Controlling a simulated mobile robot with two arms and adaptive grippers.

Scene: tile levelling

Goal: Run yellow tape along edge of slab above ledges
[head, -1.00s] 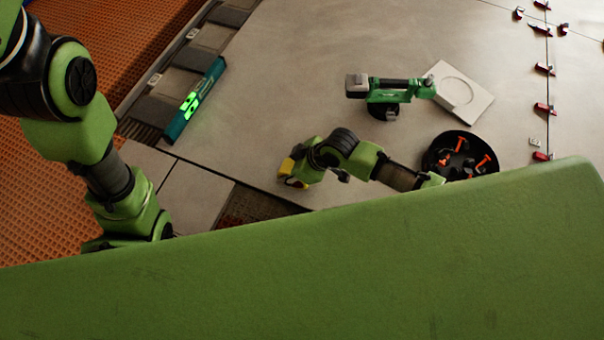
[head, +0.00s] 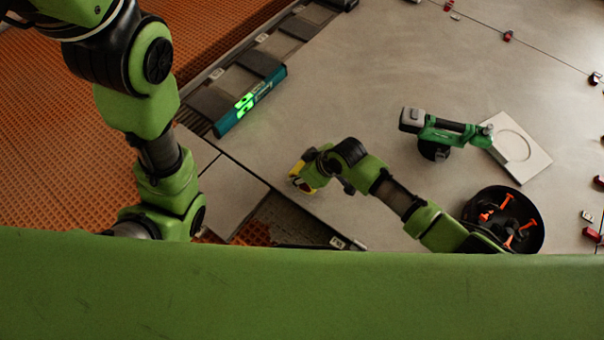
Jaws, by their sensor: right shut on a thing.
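The large grey slab (head: 340,100) fills the middle and right of the head view. Its edge runs diagonally from the top centre down the left, then turns toward the lower middle. Dark grey ledges (head: 258,64) line its upper-left edge. My right gripper (head: 300,180) is shut on a yellow tape roll (head: 295,170), mostly covered by the fingers, close to the slab's lower-left edge. I cannot tell whether the tape touches the slab. My left arm comes down at the left; its gripper is hidden behind my green body.
A teal level with bright green marks (head: 250,101) lies along the slab's edge by the ledges. A green power tool (head: 450,132), a pale square tile with a round mark (head: 518,148) and a black bowl of orange pieces (head: 535,215) lie to the right. Orange grating (head: 50,130) is at left.

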